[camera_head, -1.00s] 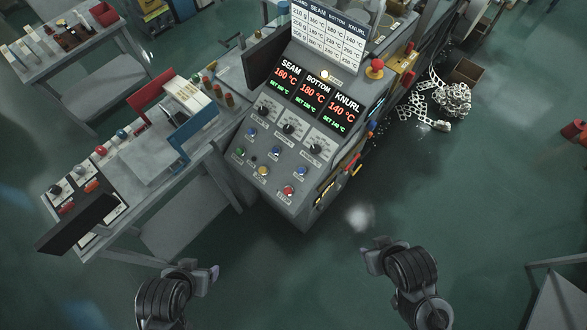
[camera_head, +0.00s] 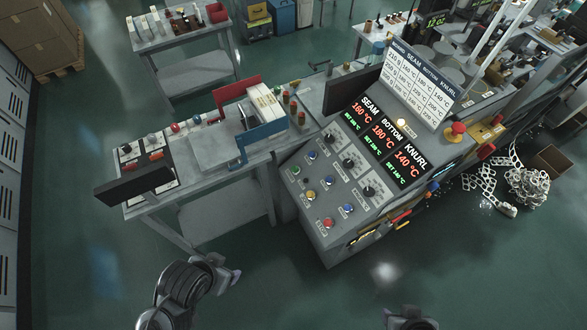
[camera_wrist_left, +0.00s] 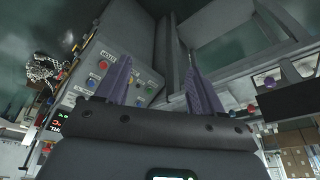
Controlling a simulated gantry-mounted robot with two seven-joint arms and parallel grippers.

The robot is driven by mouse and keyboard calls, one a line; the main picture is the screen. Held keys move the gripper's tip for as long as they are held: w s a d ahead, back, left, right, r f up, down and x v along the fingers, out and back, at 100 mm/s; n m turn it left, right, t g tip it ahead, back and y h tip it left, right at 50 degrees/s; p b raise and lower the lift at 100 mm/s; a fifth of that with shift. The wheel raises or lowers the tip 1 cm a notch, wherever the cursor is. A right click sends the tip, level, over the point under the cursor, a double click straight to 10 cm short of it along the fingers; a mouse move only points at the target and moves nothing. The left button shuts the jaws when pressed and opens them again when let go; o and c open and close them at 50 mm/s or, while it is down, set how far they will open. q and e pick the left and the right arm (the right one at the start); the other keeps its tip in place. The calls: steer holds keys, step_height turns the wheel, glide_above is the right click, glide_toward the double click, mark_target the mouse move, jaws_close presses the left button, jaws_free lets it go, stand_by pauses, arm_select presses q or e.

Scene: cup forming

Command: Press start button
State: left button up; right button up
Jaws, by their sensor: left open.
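The control panel (camera_head: 296,203) of the grey machine slopes toward me in the head view. Its lower part carries a green button (camera_head: 295,170), a yellow button (camera_head: 311,194), a red button (camera_head: 327,222) and several blue buttons. Their labels are too small to read, so I cannot tell which is start. My left gripper (camera_head: 230,277) is below and left of the panel, apart from it. In the left wrist view its two fingers (camera_wrist_left: 156,58) are spread and empty, with the panel's red button (camera_wrist_left: 103,65) beyond. My right gripper (camera_head: 391,316) barely shows at the bottom edge.
Left of the panel stands a bench (camera_head: 200,180) with a dark screen (camera_head: 134,186) and a blue-and-red fixture. A red emergency knob (camera_head: 458,128) sits at the panel's upper right. Open floor lies in front of the machine.

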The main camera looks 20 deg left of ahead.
arm_select(q)
jaws_close()
stand_by(1.5)
